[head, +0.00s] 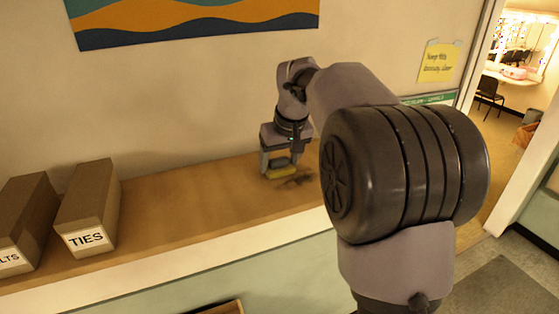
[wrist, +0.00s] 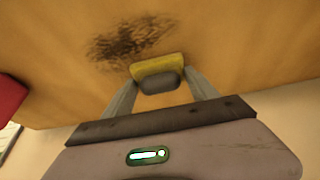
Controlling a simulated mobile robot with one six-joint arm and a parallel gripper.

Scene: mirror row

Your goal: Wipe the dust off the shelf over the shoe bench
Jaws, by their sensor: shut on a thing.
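The wooden shelf (head: 185,205) runs along the wall. A dark dust patch (head: 298,181) lies on it near its right end, and it also shows in the wrist view (wrist: 130,42). My gripper (head: 279,171) is shut on a yellow sponge (head: 280,173) with a dark grey part. The sponge (wrist: 155,65) is at the shelf top, right beside the dust patch. I cannot tell whether it touches the shelf. The shoe bench is not clearly seen.
A box labelled TIES (head: 88,210) and another brown box (head: 25,220) stand at the left of the shelf. A red thing (wrist: 10,98) shows at the left in the wrist view. A doorway opens at the right. The shelf's middle is clear.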

